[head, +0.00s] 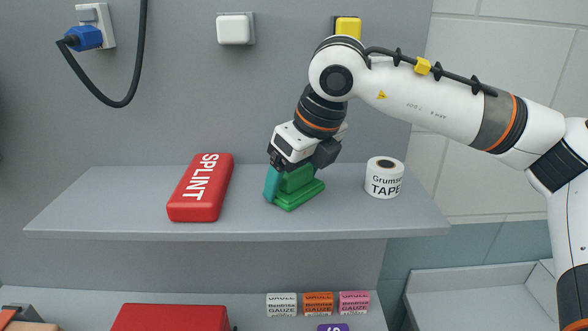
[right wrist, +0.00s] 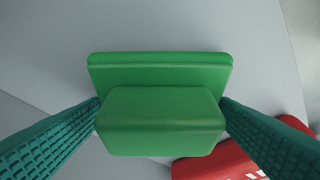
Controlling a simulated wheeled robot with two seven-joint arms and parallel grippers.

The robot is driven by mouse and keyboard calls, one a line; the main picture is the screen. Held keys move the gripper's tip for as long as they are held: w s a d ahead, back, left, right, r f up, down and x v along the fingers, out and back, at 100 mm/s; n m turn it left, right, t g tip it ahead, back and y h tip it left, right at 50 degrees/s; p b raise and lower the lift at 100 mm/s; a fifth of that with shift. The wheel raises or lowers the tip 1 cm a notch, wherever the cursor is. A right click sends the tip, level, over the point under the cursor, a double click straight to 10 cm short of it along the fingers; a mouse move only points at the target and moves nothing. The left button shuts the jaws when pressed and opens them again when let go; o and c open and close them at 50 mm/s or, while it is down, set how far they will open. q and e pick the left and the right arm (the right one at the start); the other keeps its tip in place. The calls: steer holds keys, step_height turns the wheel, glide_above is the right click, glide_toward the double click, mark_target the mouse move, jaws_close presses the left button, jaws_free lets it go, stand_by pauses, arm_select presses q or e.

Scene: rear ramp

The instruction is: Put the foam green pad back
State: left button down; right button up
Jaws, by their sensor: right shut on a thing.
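The green pad (head: 297,193) is at the middle of the grey upper shelf, between the red splint box and the tape roll. It has a wide flat base and a narrower raised block. My right gripper (head: 288,181) reaches down onto it from above and is shut on the raised block. In the right wrist view, the teal fingers touch the two ends of the raised block of the green pad (right wrist: 160,120). The base looks to be on or very close to the shelf; I cannot tell which. My left gripper is not in view.
The red splint box (head: 200,188) lies on the upper shelf (head: 110,205) to the left. The white tape roll (head: 384,178) stands to the right. Several gauze boxes (head: 318,304) and a red case (head: 170,317) are below. A black cable (head: 115,103) hangs at upper left.

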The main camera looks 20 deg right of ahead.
steer(key=shift+f, duration=0.15)
steer(key=o, duration=0.8)
steer(key=shift+r, duration=0.35)
steer(key=shift+b+v, duration=1.4)
steer(key=shift+v, duration=4.5)
